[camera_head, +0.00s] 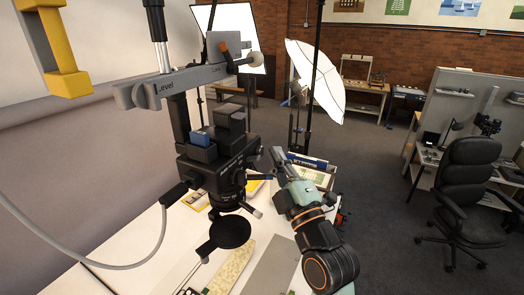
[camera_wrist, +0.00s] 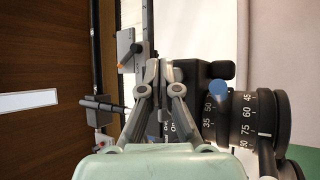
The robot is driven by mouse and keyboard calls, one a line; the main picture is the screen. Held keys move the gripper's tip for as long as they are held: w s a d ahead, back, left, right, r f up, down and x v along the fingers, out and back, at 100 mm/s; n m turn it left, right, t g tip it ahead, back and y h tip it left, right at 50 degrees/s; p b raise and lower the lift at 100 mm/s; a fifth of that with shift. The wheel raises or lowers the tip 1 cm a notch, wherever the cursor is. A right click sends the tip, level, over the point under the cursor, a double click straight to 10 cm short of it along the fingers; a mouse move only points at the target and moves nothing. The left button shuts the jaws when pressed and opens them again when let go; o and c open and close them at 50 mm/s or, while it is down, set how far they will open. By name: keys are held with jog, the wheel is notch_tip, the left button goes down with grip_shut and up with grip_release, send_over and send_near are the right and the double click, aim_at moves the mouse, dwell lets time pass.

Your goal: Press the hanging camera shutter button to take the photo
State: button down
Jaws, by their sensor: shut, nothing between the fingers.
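A black camera (camera_head: 220,165) hangs lens-down from a grey arm marked "Level" (camera_head: 190,82). I cannot tell for sure which part is the shutter button. My gripper (camera_head: 277,153) is shut and empty, just right of the camera in the head view. In the wrist view my gripper (camera_wrist: 158,68) points at the camera body; whether the fingertips touch it is unclear.
A black disc (camera_head: 230,232) hangs below the lens over the white table (camera_head: 165,245). A grey cable (camera_head: 120,267) runs from a black plug (camera_head: 175,193) at the camera's left. A dark vertical pole (camera_head: 314,75) stands behind my gripper. A yellow frame (camera_head: 58,55) is upper left.

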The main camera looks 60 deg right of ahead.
dwell(0.4)
jog(key=shift+w, duration=0.4)
jog(key=shift+w+b, duration=0.35)
jog(key=shift+w, duration=0.15)
dwell(0.5)
jog(key=shift+s, duration=0.15)
jog(key=shift+s+b, duration=0.4)
jog(key=shift+s, duration=0.35)
jog(key=s+b, duration=0.1)
jog(key=s, duration=0.4)
jog(key=shift+d+b, duration=0.1)
jog(key=shift+b, duration=0.25)
dwell(0.8)
